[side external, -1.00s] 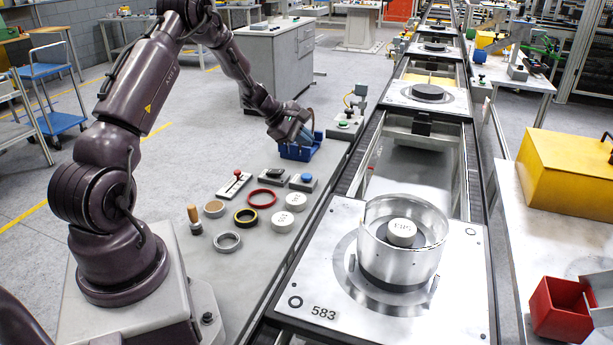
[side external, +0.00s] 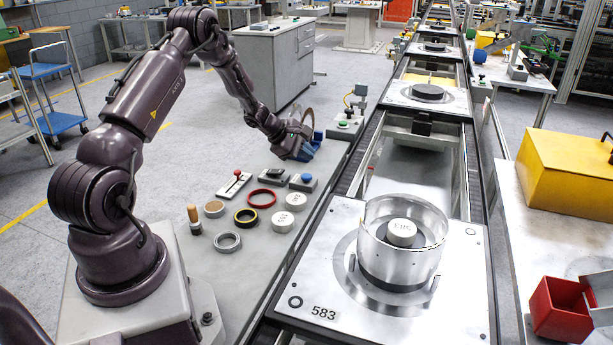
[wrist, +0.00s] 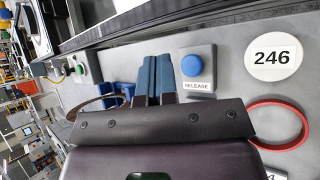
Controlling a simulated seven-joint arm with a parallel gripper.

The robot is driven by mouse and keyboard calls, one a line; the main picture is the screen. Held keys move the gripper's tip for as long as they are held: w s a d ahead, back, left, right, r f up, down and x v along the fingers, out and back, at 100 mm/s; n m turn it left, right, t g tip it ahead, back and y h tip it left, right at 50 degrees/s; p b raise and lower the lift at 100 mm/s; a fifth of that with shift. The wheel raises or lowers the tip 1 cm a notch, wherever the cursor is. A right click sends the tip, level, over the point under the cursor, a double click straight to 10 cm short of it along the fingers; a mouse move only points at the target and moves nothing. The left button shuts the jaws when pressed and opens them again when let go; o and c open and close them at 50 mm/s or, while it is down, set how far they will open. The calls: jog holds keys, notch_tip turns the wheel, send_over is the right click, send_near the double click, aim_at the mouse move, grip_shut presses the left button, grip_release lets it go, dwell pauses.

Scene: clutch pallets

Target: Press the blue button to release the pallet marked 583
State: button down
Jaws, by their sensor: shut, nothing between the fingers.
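The blue button (wrist: 192,66) sits on a grey box with a RELEASE label in the wrist view; in the side view the blue button (side external: 306,177) is on the bench beside the conveyor. My gripper (side external: 308,157) is shut and empty, with its blue fingers (wrist: 157,72) together. It hangs just behind the button in the side view, and the fingers appear left of the button in the wrist view, apart from it. The pallet marked 583 (side external: 304,292) rests at the near end of the conveyor and carries a clear ring around a white-topped part (side external: 402,230).
On the bench stand a red-knobbed lever (side external: 237,175), a red ring (side external: 261,199), a black switch box (side external: 272,175), white discs, one reading 246 (wrist: 273,57), and other rings. A green-button box (side external: 344,125) and a blue bin (wrist: 123,92) lie farther back.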

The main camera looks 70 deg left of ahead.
aim_at(306, 176)
jog(key=shift+f, duration=1.7)
dwell(0.7)
jog(key=shift+f, duration=0.4)
